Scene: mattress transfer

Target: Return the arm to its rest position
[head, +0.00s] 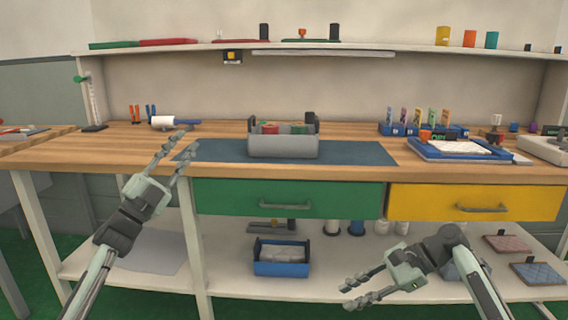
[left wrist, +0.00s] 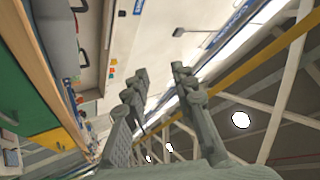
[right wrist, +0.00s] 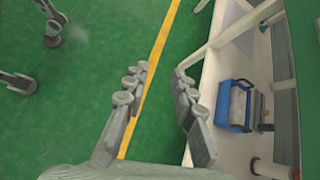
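My left gripper (head: 176,146) is raised at the left, in front of the bench edge, with its fingers pointing up. In the left wrist view its two fingers (left wrist: 158,88) stand apart with nothing between them. My right gripper (head: 358,292) is low at the right, in front of the lower shelf, with its fingers pointing left. In the right wrist view its fingers (right wrist: 158,85) are apart and empty, over the green floor. Neither gripper appears to touch anything.
The wooden bench (head: 350,165) has a green drawer (head: 240,197) and a yellow drawer (head: 430,200). A grey caddy (head: 283,146) stands on the dark mat (head: 365,153). A blue bin (head: 282,268) sits on the lower shelf (head: 225,285). The floor in front is free.

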